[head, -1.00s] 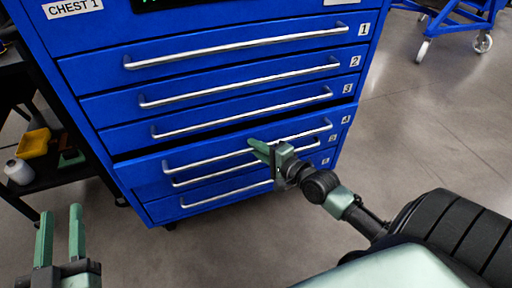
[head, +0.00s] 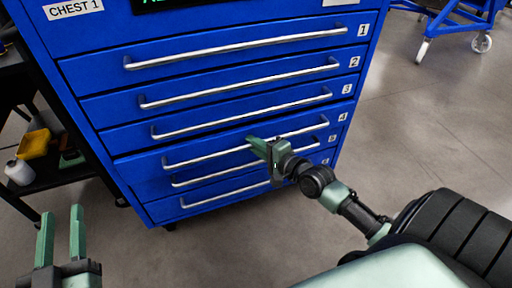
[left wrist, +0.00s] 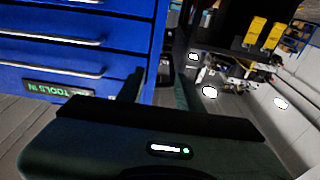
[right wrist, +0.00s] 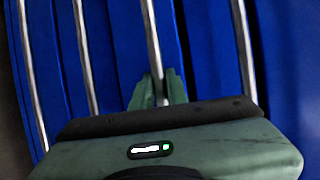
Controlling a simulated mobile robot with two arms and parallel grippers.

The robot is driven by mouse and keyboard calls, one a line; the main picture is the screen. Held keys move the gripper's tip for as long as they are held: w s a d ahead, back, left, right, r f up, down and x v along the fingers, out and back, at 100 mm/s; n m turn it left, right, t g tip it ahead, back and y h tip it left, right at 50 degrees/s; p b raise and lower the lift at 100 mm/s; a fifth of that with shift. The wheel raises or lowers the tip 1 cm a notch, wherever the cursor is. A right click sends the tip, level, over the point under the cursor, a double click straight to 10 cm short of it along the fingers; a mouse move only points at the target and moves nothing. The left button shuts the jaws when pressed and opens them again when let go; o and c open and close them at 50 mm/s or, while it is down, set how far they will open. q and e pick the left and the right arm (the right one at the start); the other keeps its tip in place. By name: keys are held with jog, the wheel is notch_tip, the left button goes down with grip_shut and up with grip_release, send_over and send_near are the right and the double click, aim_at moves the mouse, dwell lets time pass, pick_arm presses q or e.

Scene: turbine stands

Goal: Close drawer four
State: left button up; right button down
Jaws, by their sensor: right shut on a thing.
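The blue chest labelled CHEST 1 (head: 110,95) fills the upper left of the head view, with numbered drawers and silver bar handles. In the right wrist view the fingers (right wrist: 158,92) straddle a silver bar (right wrist: 152,40). My left gripper (head: 62,230) is open and empty at the lower left, apart from the chest.
A dark shelf with a yellow bin (head: 34,143) and a white roll (head: 18,172) stands left of the chest. A blue wheeled cart (head: 455,22) stands at the upper right. The grey floor (head: 410,130) between is clear.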

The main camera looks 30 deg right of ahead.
pick_arm(q)
jog(key=shift+f, duration=0.45)
pick_arm(e)
jog(key=shift+w+d, duration=0.2)
jog(key=shift+w, duration=0.35)
jog(key=shift+w+d, duration=0.15)
jog(key=shift+w, duration=0.4)
jog(key=c, duration=1.6)
grip_release()
jog(key=shift+r, duration=0.1)
jog(key=shift+o, duration=1)
jog(key=shift+w, duration=0.15)
pick_arm(q)
jog(key=shift+w, duration=0.1)
